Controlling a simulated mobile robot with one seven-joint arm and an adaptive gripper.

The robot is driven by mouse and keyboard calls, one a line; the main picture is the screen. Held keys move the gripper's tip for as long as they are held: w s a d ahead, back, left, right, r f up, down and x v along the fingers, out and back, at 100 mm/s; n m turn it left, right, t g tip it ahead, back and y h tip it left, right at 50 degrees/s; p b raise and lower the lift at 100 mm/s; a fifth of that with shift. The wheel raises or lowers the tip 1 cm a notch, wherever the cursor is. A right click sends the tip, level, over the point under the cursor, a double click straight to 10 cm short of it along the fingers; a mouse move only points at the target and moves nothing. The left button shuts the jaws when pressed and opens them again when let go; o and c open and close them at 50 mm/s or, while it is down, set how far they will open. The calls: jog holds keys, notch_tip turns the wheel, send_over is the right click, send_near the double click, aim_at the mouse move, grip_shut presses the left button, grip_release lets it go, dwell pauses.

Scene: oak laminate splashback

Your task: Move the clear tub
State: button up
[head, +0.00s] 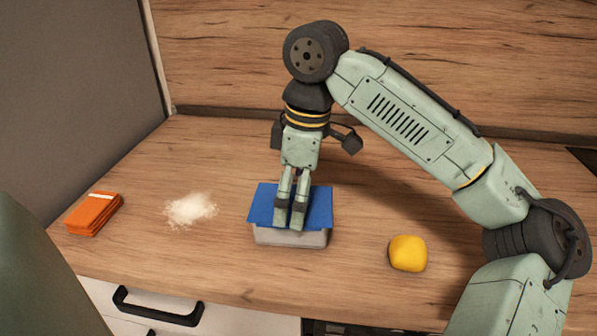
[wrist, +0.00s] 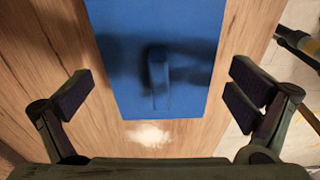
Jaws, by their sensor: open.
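The clear tub (head: 290,238) stands on the wooden worktop near the middle of the head view, greyish and see-through. A flat blue cover (head: 262,206) lies over its top and overhangs its sides. In the wrist view the blue cover (wrist: 185,100) fills the middle and has a raised blue handle (wrist: 158,75) at its centre; the tub below is hidden. My gripper (head: 291,213) points down over the cover. In the wrist view my gripper (wrist: 161,94) is open, its fingers wide apart to either side of the cover, with nothing between them shown as held.
White powder (head: 190,209) is spilled left of the tub and also shows in the wrist view (wrist: 149,134). An orange packet (head: 94,213) lies at the far left. A yellow rounded object (head: 408,253) sits to the right. A drawer handle (head: 158,306) is below the front edge.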

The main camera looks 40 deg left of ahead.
jog(key=shift+s+a+f, duration=0.1)
jog(key=shift+a+f, duration=0.05)
jog(key=shift+f, duration=1.1)
jog(key=shift+s+a+f, duration=0.1)
jog(key=shift+f, duration=1.15)
jog(key=shift+c, duration=0.2)
jog(key=c, duration=1)
jog(key=shift+w, duration=0.1)
jog(key=shift+a+r+p, duration=0.1)
jog(key=shift+p, duration=0.2)
